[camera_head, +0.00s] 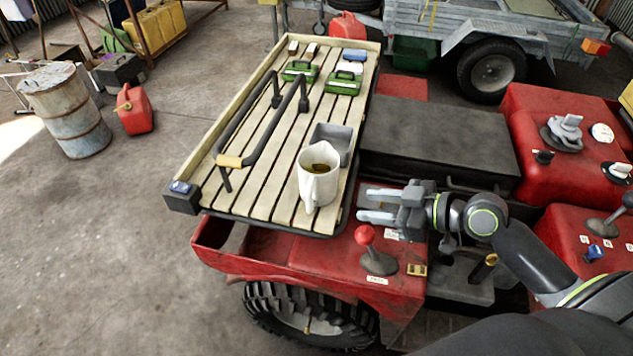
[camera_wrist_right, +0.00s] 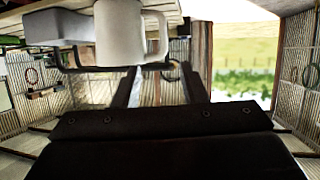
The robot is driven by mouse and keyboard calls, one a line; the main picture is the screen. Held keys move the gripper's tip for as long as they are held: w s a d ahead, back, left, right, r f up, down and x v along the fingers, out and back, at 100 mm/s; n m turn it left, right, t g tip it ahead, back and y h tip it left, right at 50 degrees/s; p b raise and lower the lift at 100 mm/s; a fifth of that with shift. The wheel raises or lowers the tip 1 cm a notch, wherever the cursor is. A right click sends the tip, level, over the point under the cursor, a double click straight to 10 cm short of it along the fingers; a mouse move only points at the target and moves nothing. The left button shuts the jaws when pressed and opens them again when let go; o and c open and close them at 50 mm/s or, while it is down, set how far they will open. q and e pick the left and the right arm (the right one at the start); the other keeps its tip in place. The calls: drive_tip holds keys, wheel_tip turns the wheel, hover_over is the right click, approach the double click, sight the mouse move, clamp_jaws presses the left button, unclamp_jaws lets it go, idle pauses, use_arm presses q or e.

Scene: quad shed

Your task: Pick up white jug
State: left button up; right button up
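The white jug (camera_head: 318,190) stands upright near the front right corner of the slatted rack, with something brown inside it. In the right wrist view the jug (camera_wrist_right: 122,35) is large at the top, cut off by the frame edge, with its handle on the right side. My right gripper (camera_head: 367,205) is to the right of the jug, fingers pointing left towards it. Its two fingers are apart with nothing between them, and a gap separates them from the jug. The fingers also show in the right wrist view (camera_wrist_right: 157,78). My left gripper is not in view.
A grey tray (camera_head: 333,141) sits just behind the jug. A black rail with a wooden grip (camera_head: 230,160) stands left of it. Green cases (camera_head: 344,83) lie at the rack's far end. A red-knobbed lever (camera_head: 365,236) rises below my right gripper.

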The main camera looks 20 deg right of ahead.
sight(309, 208)
drive_tip(key=p+x, duration=0.2)
drive_tip(key=x, duration=0.8)
drive_tip(key=shift+a+p, duration=0.15)
drive_tip(key=shift+p, duration=0.25)
drive_tip(key=shift+w+a+f+p, duration=0.1)
drive_tip(key=shift+w+a+p, duration=0.15)
drive_tip(key=shift+p, duration=0.05)
drive_tip(key=p+x, duration=0.2)
drive_tip(key=x, duration=0.2)
drive_tip(key=shift+s+a+f, duration=0.1)
drive_tip(key=shift+s+a, duration=0.05)
drive_tip(key=shift+s, duration=0.05)
drive_tip(key=shift+w+a+f, duration=0.15)
drive_tip(key=shift+f, duration=0.05)
clamp_jaws()
drive_tip(key=shift+r, duration=0.1)
